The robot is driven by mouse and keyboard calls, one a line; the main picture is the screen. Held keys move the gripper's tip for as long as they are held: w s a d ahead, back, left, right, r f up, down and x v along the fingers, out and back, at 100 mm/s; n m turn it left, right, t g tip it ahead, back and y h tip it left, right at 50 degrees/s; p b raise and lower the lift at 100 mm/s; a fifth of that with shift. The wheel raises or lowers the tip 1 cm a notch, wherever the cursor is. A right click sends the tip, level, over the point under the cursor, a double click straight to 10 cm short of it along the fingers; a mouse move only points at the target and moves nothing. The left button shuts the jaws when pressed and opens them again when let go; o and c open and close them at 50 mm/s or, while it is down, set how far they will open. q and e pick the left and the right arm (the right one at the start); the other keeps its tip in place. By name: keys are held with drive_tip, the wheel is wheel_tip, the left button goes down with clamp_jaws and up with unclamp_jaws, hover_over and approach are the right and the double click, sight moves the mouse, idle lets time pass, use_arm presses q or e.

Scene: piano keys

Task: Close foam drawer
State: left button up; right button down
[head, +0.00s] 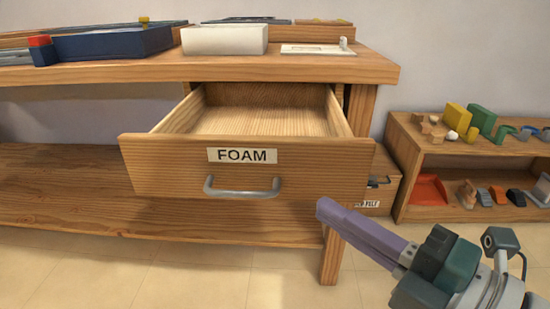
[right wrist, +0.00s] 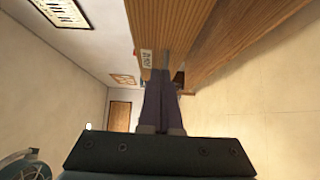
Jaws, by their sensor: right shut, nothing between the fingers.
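The wooden foam drawer (head: 320,170) is pulled well out under the workbench and looks empty inside. Its front bears a label reading FOAM (head: 242,155) and a grey metal handle (head: 240,188). My right gripper (head: 322,207) is shut and empty, with its purple fingers pointing up and left. In the head view its tips are just below the lower right corner of the drawer front; whether they touch it I cannot tell. In the right wrist view the shut fingers (right wrist: 162,100) point toward wooden surfaces. My left gripper is not in view.
The workbench top (head: 330,67) carries a white block (head: 225,40) and a dark blue tray (head: 115,43). A lower shelf (head: 70,195) runs beneath. A second, lower drawer (head: 382,190) shows behind at right. A low shelf unit (head: 415,160) with colored pieces stands further right. The floor in front is clear.

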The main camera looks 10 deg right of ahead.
sight(300, 174)
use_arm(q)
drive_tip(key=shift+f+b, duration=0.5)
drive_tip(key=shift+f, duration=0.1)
use_arm(e)
drive_tip(key=shift+w+d, duration=0.1)
drive_tip(key=shift+w, duration=2.6)
drive_tip(key=shift+w, duration=0.1)
